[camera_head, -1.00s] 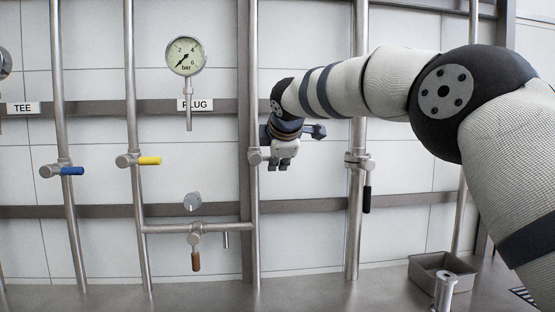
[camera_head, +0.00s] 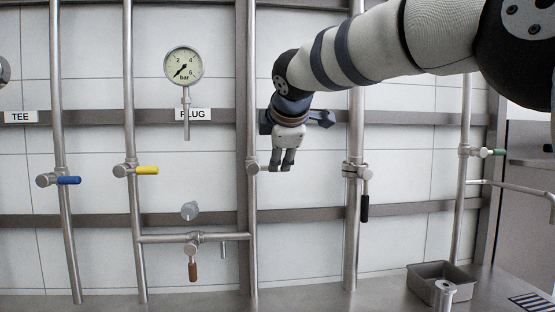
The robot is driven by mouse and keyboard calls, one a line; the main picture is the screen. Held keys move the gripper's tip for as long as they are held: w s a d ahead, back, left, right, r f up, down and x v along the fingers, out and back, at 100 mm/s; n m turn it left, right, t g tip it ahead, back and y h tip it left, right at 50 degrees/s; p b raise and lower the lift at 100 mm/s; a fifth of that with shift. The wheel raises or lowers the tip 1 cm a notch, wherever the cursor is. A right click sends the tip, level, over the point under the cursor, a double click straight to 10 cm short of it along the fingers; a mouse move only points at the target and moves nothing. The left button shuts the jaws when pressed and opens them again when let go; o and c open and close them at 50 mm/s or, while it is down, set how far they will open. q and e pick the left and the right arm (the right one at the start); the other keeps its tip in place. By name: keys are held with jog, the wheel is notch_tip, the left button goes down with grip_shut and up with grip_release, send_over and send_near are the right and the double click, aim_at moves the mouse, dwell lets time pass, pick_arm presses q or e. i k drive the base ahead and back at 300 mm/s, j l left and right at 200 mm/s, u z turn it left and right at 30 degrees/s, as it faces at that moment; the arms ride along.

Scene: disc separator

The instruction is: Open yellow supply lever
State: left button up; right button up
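The yellow supply lever (camera_head: 147,170) sits on a valve on the second vertical pipe from the left. It points horizontally to the right, across the pipe. My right gripper (camera_head: 281,168) hangs fingers down beside the third vertical pipe, well to the right of the yellow lever and at about its height. My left gripper is not in view.
A blue lever (camera_head: 68,181) points right on the leftmost pipe. A brown lever (camera_head: 193,272) and a black lever (camera_head: 365,208) hang down. A green lever (camera_head: 492,152) is at the right. A pressure gauge (camera_head: 183,66) is above. A grey bin (camera_head: 437,275) stands on the bench.

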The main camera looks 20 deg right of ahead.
aim_at(120, 171)
jog(key=k+j, duration=0.2)
jog(key=k, duration=0.3)
jog(key=k+j, duration=0.25)
jog(key=k, duration=0.2)
